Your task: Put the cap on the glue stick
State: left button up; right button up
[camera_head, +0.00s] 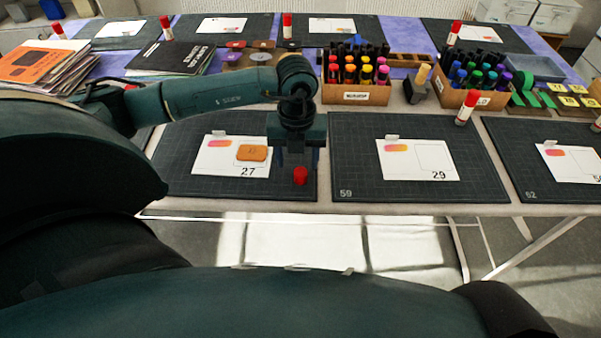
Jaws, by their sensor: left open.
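A small red cap (300,175) stands on the dark cutting mat near its front right corner, to the right of card 27. My left gripper (297,157) points down over this mat, just behind and above the red cap in the picture. Its fingers are apart with nothing seen between them; whether they touch the cap I cannot tell. White glue sticks with red tops stand on the tables, the nearest one (464,108) at the back of the right-hand mats. An uncapped glue stick is not clearly seen; my gripper and arm hide part of the mat. My right gripper is not in view.
Card 27 (215,168) bears an orange block (252,153). Mat 59 (345,175) with card 29 (445,158) lies to the right. Marker crates (355,95) stand behind. Paper stacks (45,90) lie at the left. The table's front edge is just below the cap.

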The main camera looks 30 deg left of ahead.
pick_arm(q)
jog(key=f, duration=0.5)
jog(key=shift+w+d, duration=0.15)
jog(key=shift+w, duration=0.15)
jog(key=shift+c, duration=0.2)
jog(key=c, duration=1)
notch_tip(320, 180, up, 10)
jog(key=shift+r, duration=0.1)
